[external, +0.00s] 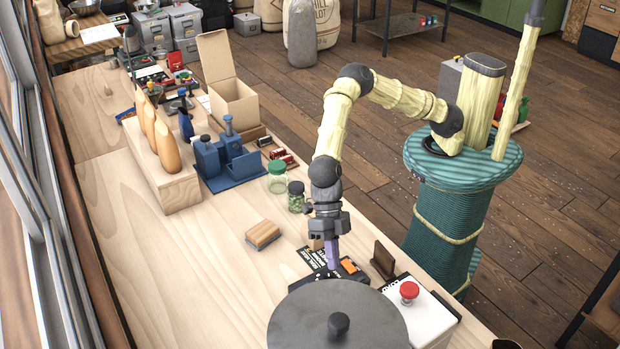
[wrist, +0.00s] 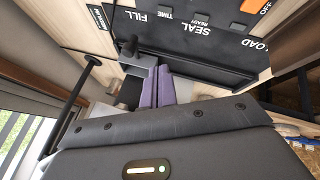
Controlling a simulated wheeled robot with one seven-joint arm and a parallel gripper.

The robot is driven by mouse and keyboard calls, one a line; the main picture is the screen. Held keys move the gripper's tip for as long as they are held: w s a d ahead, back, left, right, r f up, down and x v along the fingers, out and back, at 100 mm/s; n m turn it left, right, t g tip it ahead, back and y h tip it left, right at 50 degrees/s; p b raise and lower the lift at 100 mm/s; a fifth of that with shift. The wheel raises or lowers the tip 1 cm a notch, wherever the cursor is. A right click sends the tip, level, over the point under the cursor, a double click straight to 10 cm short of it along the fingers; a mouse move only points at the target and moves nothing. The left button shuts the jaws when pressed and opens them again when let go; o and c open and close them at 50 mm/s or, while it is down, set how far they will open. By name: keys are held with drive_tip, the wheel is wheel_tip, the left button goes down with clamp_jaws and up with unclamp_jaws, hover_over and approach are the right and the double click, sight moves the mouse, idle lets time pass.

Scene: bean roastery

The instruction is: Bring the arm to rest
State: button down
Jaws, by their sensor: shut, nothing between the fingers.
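My gripper (external: 332,266) points down at the near end of the wooden workbench (external: 215,265), its purple fingers together with nothing between them. The fingers also show in the wrist view (wrist: 160,84). The fingertips are close to a black device with an orange switch (external: 348,266), but I cannot tell whether they touch it. In the wrist view its black panel (wrist: 185,42) reads FILL, TIME, SEAL and LOAD, next to the orange switch (wrist: 257,5). My arm reaches over the bench from its base on the right, with the elbow raised.
A large grey round lid (external: 300,318) stands close in front of my gripper. A white box with a red button (external: 409,291) and a dark brown stand (external: 383,260) are to the right. Jars (external: 278,178), a wooden-backed brush (external: 263,234) and a blue stand (external: 235,180) lie behind.

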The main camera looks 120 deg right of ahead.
drive_tip(key=s+d+r+m+h, duration=0.1)
drive_tip(key=s+d+m+h, duration=0.1)
drive_tip(key=s+d+m, duration=0.5)
drive_tip(key=s+d+r+m+h, duration=0.1)
drive_tip(key=s+d+m, duration=0.5)
drive_tip(key=s, duration=0.8)
drive_tip(key=s+d+r+m+h, duration=0.1)
drive_tip(key=s+d+m+h, duration=0.2)
drive_tip(key=s+d+m, duration=0.4)
drive_tip(key=s+m, duration=0.1)
drive_tip(key=s, duration=0.3)
drive_tip(key=shift+s+d+m, duration=0.15)
drive_tip(key=shift+d+m, duration=0.2)
drive_tip(key=shift+m, duration=0.05)
idle(0.3)
